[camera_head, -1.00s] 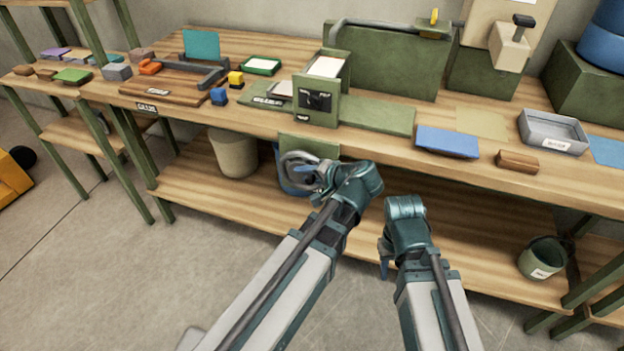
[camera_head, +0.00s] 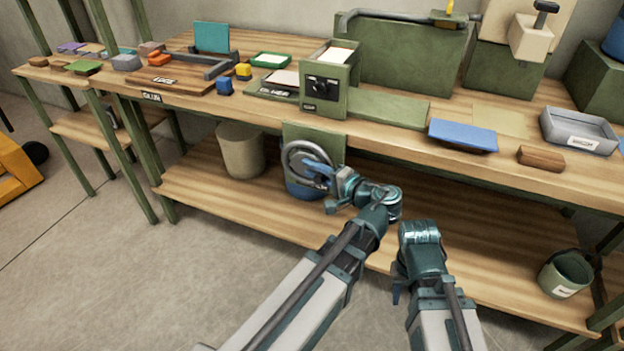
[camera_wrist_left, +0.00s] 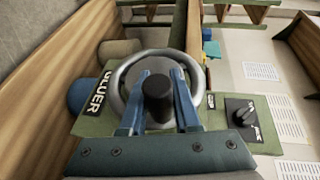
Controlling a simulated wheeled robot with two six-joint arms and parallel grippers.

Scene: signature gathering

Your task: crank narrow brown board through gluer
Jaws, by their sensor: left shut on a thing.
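The gluer (camera_head: 325,88) is a green box with a black knob on the bench. Its grey round handwheel (camera_head: 294,149) hangs on a green panel below the bench's front edge. My left gripper (camera_head: 318,168) is at this wheel. In the left wrist view its blue fingers (camera_wrist_left: 158,90) are shut on the wheel's dark crank handle (camera_wrist_left: 157,99), and the wheel rim (camera_wrist_left: 125,75) shows behind. My right gripper (camera_head: 396,290) hangs low in front of the bench, apart from everything; its jaw opening cannot be made out. I cannot single out the narrow brown board near the gluer.
A brown block (camera_head: 540,157), blue board (camera_head: 463,135) and grey tray (camera_head: 580,131) lie on the bench at right. A bin (camera_head: 241,150) and a blue bucket (camera_head: 302,190) stand on the lower shelf, the bucket close behind the wheel.

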